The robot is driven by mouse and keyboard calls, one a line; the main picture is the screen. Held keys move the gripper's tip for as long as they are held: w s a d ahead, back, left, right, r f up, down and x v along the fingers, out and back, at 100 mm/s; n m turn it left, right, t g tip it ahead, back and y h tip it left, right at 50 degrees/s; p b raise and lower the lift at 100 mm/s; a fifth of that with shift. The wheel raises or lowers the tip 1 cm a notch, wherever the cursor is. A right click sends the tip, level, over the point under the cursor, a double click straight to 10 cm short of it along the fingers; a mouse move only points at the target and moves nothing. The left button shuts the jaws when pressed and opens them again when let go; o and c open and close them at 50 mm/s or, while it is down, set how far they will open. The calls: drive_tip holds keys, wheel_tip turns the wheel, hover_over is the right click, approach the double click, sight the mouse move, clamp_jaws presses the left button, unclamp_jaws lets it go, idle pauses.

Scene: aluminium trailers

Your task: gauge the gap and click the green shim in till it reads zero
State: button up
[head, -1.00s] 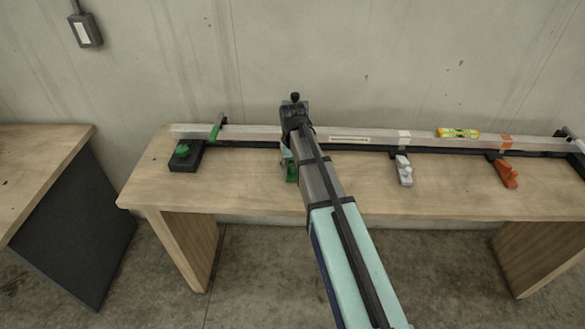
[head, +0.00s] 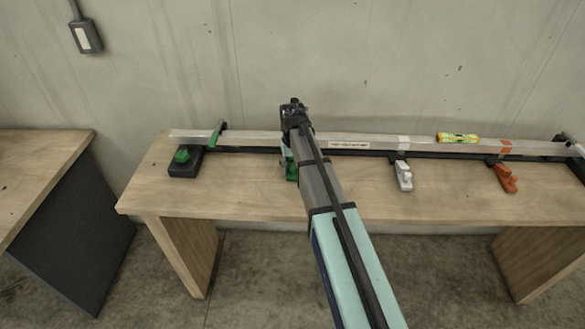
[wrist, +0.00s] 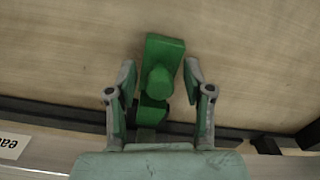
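A green shim (wrist: 165,52) with a round knob stands at the front of the aluminium bar (head: 375,144); its narrow end meets the dark strip along the bar in the wrist view. My gripper (wrist: 160,74) is open, with one finger on each side of the green shim and a small space visible beside it. In the head view my arm hides most of this shim, and only a green part (head: 291,171) shows. A white shim (head: 403,176) and an orange shim (head: 504,178) stand further right along the bar. No gap reading can be made out.
A yellow-green level (head: 457,138) lies on the bar. A black block with a green knob (head: 182,156) and a green clamp (head: 216,131) are at the bar's left end. The wooden bench (head: 235,189) is clear in front. Another table (head: 40,160) stands at left.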

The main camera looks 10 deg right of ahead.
wheel_tip(320, 180, up, 12)
idle(0.7)
drive_tip(key=shift+s, duration=0.1)
